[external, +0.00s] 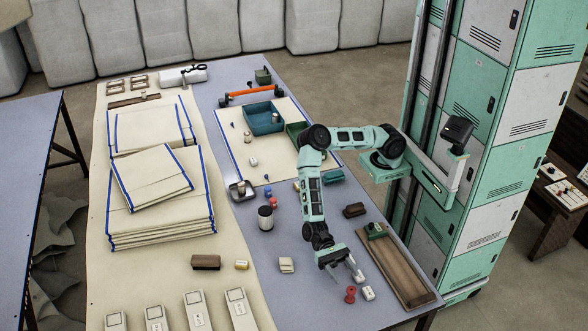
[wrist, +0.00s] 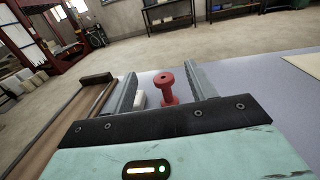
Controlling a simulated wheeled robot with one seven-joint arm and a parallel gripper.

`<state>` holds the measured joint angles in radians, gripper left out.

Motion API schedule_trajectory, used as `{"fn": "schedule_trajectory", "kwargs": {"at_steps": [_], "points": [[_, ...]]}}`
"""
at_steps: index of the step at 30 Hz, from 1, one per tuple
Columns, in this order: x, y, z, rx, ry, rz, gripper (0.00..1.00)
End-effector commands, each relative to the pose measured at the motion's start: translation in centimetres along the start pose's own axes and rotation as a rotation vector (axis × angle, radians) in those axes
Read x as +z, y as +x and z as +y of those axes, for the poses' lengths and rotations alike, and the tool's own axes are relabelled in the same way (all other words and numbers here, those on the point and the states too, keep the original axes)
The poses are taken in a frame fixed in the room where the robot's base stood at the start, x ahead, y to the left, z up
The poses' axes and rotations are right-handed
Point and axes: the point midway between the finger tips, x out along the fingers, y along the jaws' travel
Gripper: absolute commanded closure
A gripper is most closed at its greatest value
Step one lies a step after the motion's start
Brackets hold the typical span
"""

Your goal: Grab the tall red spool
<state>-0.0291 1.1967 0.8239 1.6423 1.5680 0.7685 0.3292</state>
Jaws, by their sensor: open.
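The tall red spool (external: 350,294) stands upright on the grey-blue table near its front right part. In the wrist view the spool (wrist: 165,88) shows between the two fingers, nearer the right one, with its flanged top and a hole in it visible. My gripper (external: 356,278) is open and empty, low over the table just beside the spool. In the wrist view the gripper (wrist: 160,90) has its fingers wide apart. I cannot tell whether the spool lies fully between the fingertips or just beyond them.
A small white block (external: 368,293) stands close to the spool on its right; it also shows in the wrist view (wrist: 140,98), by the left finger. A long brown wooden tray (external: 400,270) lies further right. A cream block (external: 287,265) sits left. The table in front is clear.

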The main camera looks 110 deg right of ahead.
Motion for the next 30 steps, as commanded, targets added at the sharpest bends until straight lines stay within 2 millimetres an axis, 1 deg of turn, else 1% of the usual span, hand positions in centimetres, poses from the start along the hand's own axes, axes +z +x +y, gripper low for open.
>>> {"fn": "schedule_trajectory", "kwargs": {"at_steps": [1,3,6,9,14,21,24,27,30], "points": [[-1.3,0.1,0.1,0.001,0.003,0.001,0.44],[-2.6,0.1,0.1,0.002,0.002,0.002,0.44],[-4.0,0.1,0.1,0.002,0.001,0.001,0.44],[-3.8,1.0,0.1,0.003,-0.002,0.000,0.44],[-3.8,2.0,0.1,0.003,-0.002,0.001,0.44],[-3.8,5.9,0.2,0.004,-0.003,0.001,0.44],[-3.8,7.0,0.2,0.004,-0.004,0.002,0.44],[-3.8,7.5,0.1,0.003,-0.003,0.003,0.44],[-3.8,7.6,0.1,0.002,-0.003,0.003,0.44]]}}
